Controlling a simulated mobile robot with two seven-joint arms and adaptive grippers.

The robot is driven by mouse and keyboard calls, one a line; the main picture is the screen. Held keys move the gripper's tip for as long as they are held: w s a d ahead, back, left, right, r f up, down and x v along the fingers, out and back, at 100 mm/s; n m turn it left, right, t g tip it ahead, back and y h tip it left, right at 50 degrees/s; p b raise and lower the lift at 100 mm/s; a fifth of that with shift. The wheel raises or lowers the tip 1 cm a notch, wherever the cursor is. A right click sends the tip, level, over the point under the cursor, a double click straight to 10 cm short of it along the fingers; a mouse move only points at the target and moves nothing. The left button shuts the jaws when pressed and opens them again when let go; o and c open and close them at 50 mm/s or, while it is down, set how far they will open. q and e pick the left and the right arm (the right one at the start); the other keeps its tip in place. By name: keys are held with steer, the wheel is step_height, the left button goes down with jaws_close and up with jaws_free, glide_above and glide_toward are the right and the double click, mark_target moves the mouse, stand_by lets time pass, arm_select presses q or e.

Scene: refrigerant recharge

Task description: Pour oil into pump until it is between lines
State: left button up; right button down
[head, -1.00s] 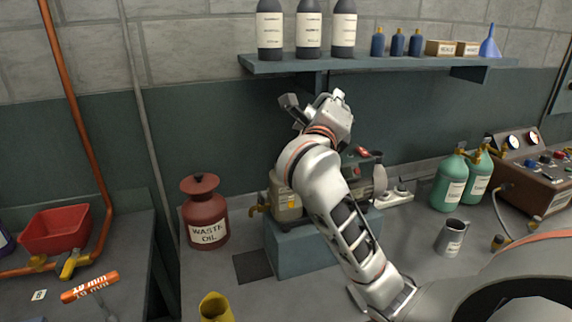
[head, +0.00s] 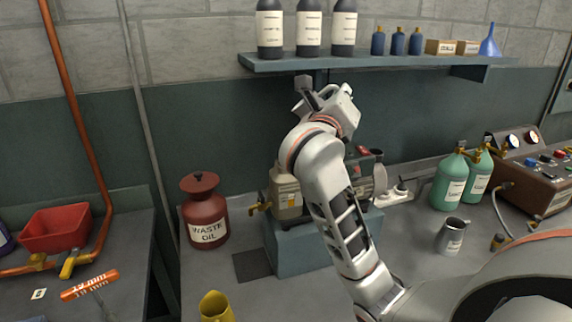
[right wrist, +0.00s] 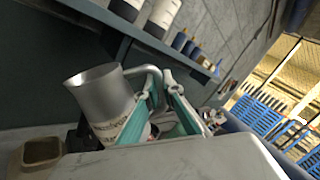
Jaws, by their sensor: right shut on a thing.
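The pump has a tan tank (head: 286,197) with a brass tap, standing on a blue-grey block (head: 300,252); my right arm hides part of it. In the right wrist view, my right gripper (right wrist: 160,92) is shut on the handle of a labelled steel jug (right wrist: 102,97). The jug leans a little, with its rim up and to the left. A tan box-like part with a dark opening (right wrist: 42,152) lies below and left of the jug, apart from it. In the head view my right gripper (head: 325,97) is up over the pump; its jug is hidden. Oil and level lines cannot be made out.
A shelf (head: 380,62) with bottles hangs just above my right gripper. A red waste-oil can (head: 205,215) stands left of the pump. A second steel mug (head: 452,236), green cylinders (head: 450,182) and a gauge box (head: 535,180) stand to the right.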

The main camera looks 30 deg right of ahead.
arm_select(q)
steer(key=shift+h, duration=0.3)
steer(key=shift+w+d+f+b, duration=0.1)
steer(key=shift+d+f+b, duration=0.3)
steer(key=shift+f+b, duration=0.45)
steer(key=shift+w+d+f+b, duration=0.1)
steer(key=shift+d+f+b, duration=0.4)
steer(key=shift+b, duration=0.6)
steer(key=shift+w+d+f+b, duration=0.1)
steer(key=shift+d+f+b, duration=0.2)
steer(key=shift+f+b, duration=0.6)
arm_select(e)
steer(key=s+d+f+m+g, duration=0.1)
steer(key=s+d+f+m, duration=0.3)
steer(key=m, duration=0.5)
steer(key=shift+d+f+g, duration=0.25)
steer(key=shift+f+g, duration=0.05)
steer(key=shift+f, duration=0.6)
arm_select(q)
steer(key=shift+w+r, duration=0.15)
steer(key=shift+r, duration=0.25)
steer(key=shift+f, duration=0.2)
steer(key=shift+r, duration=0.1)
step_height(320, 180, up, 6)
steer(key=p, duration=0.5)
steer(key=shift+w, duration=0.15)
arm_select(e)
step_height(320, 180, up, 6)
